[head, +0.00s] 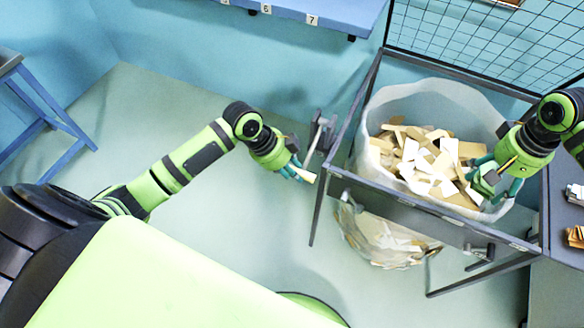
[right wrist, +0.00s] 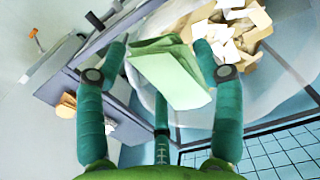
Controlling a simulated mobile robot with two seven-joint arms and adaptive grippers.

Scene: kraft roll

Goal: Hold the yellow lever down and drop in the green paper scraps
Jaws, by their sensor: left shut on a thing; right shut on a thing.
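The yellow lever (head: 308,177) shows as a small pale yellow end at the fingertips of my left gripper (head: 298,172), beside the left side of the bag frame. My left gripper is shut on it; the fingers hide part of the lever. The green paper scraps (right wrist: 172,75) are a folded pale green bundle between the fingers of my right gripper (right wrist: 168,70). In the head view the green scraps show at the right inner side of the clear bag (head: 395,98), over its opening. The bag holds many cream and tan paper scraps (head: 425,160).
A dark metal frame (head: 345,120) surrounds the bag, with a wire grid (head: 490,40) behind it. The bag's lower part (head: 385,240) hangs beneath. A grey surface with small items (head: 576,235) stands at the right. A blue stool (head: 45,120) is far left.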

